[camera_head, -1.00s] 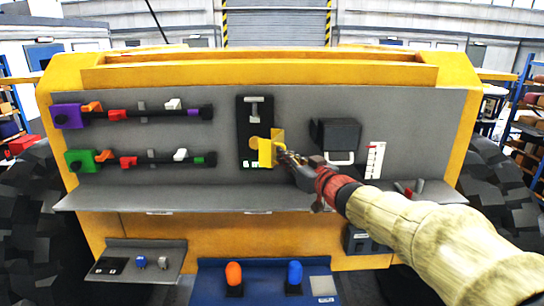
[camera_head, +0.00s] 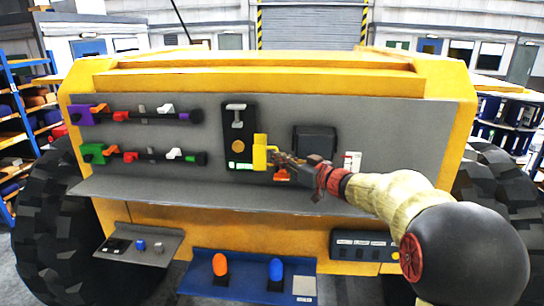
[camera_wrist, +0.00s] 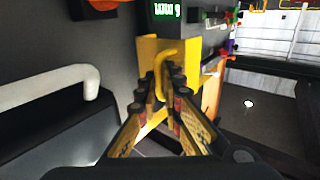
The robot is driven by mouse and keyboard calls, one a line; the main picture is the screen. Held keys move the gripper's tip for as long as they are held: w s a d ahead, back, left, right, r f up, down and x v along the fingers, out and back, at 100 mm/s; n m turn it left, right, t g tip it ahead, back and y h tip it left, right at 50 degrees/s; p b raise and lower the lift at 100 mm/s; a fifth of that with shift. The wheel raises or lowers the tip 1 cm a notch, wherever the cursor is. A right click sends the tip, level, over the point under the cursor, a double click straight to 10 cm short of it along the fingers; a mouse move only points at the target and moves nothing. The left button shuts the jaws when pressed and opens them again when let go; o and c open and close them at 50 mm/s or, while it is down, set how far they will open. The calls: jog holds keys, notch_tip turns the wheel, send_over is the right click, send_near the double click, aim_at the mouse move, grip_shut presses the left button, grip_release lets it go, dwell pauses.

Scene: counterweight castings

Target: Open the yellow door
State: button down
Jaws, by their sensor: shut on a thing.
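The yellow door (camera_head: 260,152) stands swung out at the right edge of a black upright panel (camera_head: 230,120). The panel's face shows, with an orange round part (camera_head: 238,146) and a lit green display (camera_head: 241,166). My gripper (camera_head: 278,157) is at the door's right side. In the wrist view the yellow door (camera_wrist: 192,49) carries a curved yellow handle (camera_wrist: 168,53). My gripper (camera_wrist: 163,98) is shut on this handle, with one finger on each side. The fingers partly hide the handle's lower end.
A dark box (camera_head: 316,139) stands right of the panel, behind my gripper; its pale handle (camera_wrist: 50,97) shows in the wrist view. Coloured rods (camera_head: 150,113) are on the left of the grey board. A blue tray (camera_head: 240,287) with orange and blue knobs is below.

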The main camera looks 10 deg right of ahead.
jog(key=shift+r+y, duration=0.3)
jog(key=shift+r, duration=0.6)
jog(key=c, duration=2)
grip_release()
jog(key=shift+w+a+f, duration=0.1)
jog(key=shift+w+a, duration=0.2)
jog(key=shift+d, duration=0.1)
jog(key=v, duration=0.8)
jog(key=f+v, duration=0.1)
jog(key=v, duration=0.3)
jog(key=shift+f, duration=0.1)
